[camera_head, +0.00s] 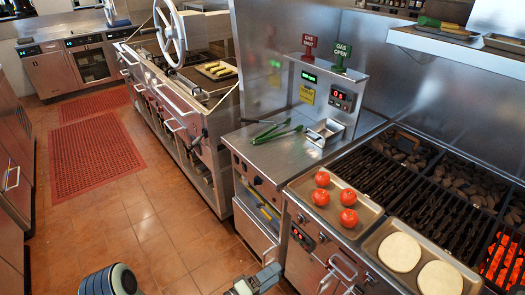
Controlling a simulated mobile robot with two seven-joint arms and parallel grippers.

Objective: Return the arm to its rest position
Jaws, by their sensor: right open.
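My right gripper (262,277) shows at the bottom edge of the head view, left of the grill's front and low over the floor. It is open, and I see nothing between its fingers. It is apart from the counter and the trays. A rounded dark and pale part of my own arm also shows at the bottom left. My left gripper is not in view.
The char grill (390,170) has glowing coals at right. A tray (292,190) of tomatoes and a tray (374,236) of round flat breads sit along its front. The tiled floor (130,215) at left is clear, with red mats.

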